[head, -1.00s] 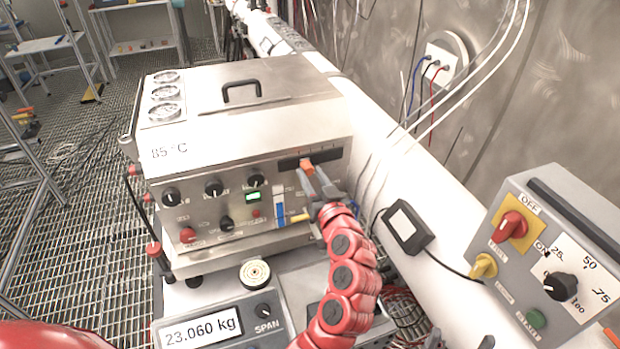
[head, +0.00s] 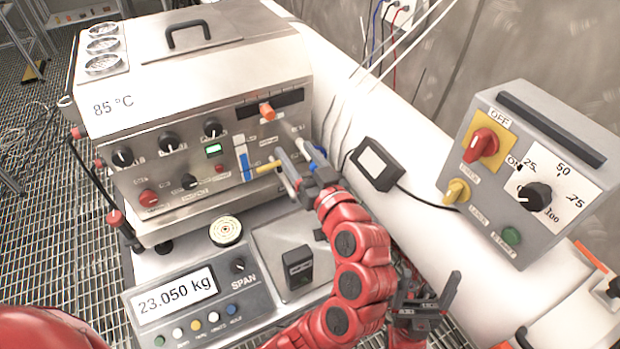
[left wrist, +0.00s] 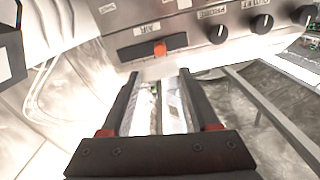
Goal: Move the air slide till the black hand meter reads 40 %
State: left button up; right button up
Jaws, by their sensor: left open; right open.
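The air slide's orange knob (head: 266,110) sits near the middle of its black slot (head: 285,100) on the steel machine's front. The left wrist view shows the orange knob (left wrist: 160,48) beside the AIR label. My left gripper (head: 284,140) is open and empty, just below and right of the knob and apart from it. In the left wrist view its fingers (left wrist: 158,80) are spread, with the knob beyond their tips. Three round gauges (head: 103,45) lie on the machine's top left; their hands are too small to read. My right gripper (head: 425,295) is open and empty at lower right.
A yellow lever (head: 268,167) and blue level strip (head: 243,162) lie close to my left gripper. Below stands a scale (head: 175,296) showing 23.050 kg. A grey control box (head: 530,180) with knobs is at right. A white pipe (head: 420,210) runs behind.

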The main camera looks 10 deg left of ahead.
pick_arm(q)
jog(key=b+v, duration=0.1)
jog(key=v, duration=0.4)
jog(key=shift+d, duration=0.1)
jog(key=shift+s, duration=0.1)
dwell(0.3)
